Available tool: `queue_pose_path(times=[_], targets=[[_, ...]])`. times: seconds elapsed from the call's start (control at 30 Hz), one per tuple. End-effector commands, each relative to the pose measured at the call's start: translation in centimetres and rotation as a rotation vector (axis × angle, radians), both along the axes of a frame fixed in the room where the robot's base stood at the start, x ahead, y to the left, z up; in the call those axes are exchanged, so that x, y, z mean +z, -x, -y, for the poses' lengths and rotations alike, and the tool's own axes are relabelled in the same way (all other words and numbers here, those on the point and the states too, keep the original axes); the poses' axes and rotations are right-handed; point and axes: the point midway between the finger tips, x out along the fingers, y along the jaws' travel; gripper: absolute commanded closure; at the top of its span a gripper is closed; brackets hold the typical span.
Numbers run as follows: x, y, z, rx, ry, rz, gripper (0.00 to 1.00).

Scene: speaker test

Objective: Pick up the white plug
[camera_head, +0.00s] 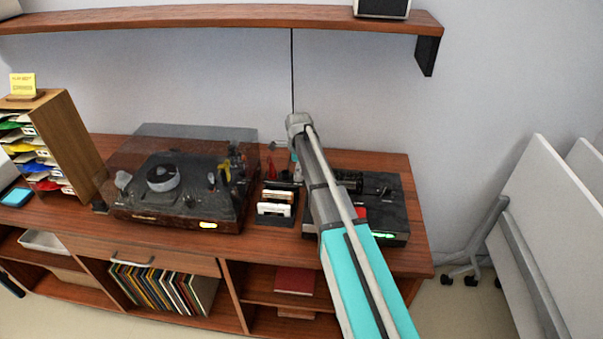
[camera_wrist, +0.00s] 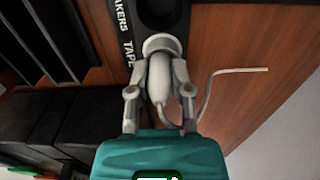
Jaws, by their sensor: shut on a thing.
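In the wrist view the white plug (camera_wrist: 160,76) is between the two fingers of my gripper (camera_wrist: 159,82), which is shut on it. The plug's wide round end (camera_wrist: 161,43) points toward a black panel (camera_wrist: 112,22) lettered "TAPE" and "…AKERS". A round dark socket (camera_wrist: 160,8) in the panel lies just beyond that end. I cannot tell whether the plug touches the panel. A pale cable (camera_wrist: 206,95) runs from the plug and bends off to the right. In the head view my arm hides the plug and most of my gripper.
The wooden cabinet (camera_head: 75,222) holds a turntable (camera_head: 165,195) under a clear lid, a cassette rack (camera_head: 275,212) and a black device (camera_head: 385,205) beside my arm. A wall shelf (camera_head: 220,17) hangs above. White panels (camera_head: 540,220) stand at right.

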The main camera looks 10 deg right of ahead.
Motion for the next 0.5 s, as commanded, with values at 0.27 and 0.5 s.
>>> queue_pose_path(times=[0.27,0.5], targets=[[0.05,0.01,0.02,0.0,0.0,0.0,1.0],[0.74,0.0,0.04,0.0,0.0,0.0,1.0]])
